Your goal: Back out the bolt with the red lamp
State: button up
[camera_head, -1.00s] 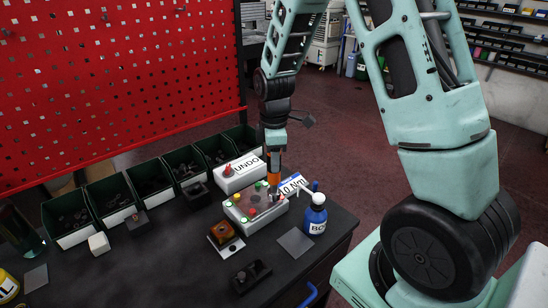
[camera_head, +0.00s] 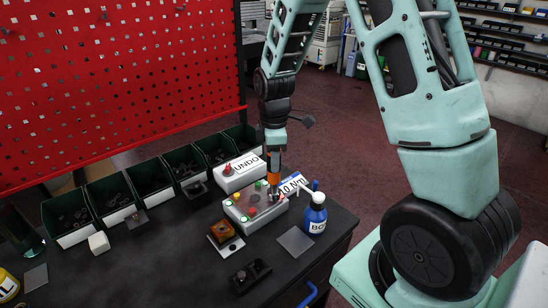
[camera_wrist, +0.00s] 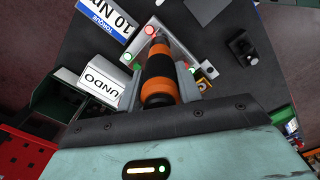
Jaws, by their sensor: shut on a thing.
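My gripper (camera_head: 273,158) is shut on an orange and black screwdriver (camera_head: 273,182), held upright with its tip down at a light grey box (camera_head: 262,218). In the wrist view the screwdriver handle (camera_wrist: 158,72) lies between my two fingers and hides its own tip. The box has red and green lamps on its top. One red lamp (camera_head: 252,211) shows left of the screwdriver. In the wrist view a red lamp (camera_wrist: 150,29) shows just beyond the handle. The bolt under the tip is hidden, so I cannot tell whether the tip is seated.
A white block labelled UNDO (camera_head: 240,174) with a red knob stands behind the box. A torque card (camera_head: 293,183) and a blue bottle (camera_head: 315,214) are to the right. Dark green bins (camera_head: 150,182) line the back. A flat grey plate (camera_head: 296,242) lies in front.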

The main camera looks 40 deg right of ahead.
jog(key=shift+s+f+b, duration=0.1)
jog(key=shift+f+b, duration=0.3)
jog(key=shift+f, duration=0.2)
dwell(1.3)
jog(key=shift+r, duration=0.2)
dwell(2.1)
jog(key=shift+r+p, duration=0.15)
jog(key=shift+p, duration=0.25)
jog(key=shift+r+p, duration=1.8)
jog(key=shift+r, duration=0.5)
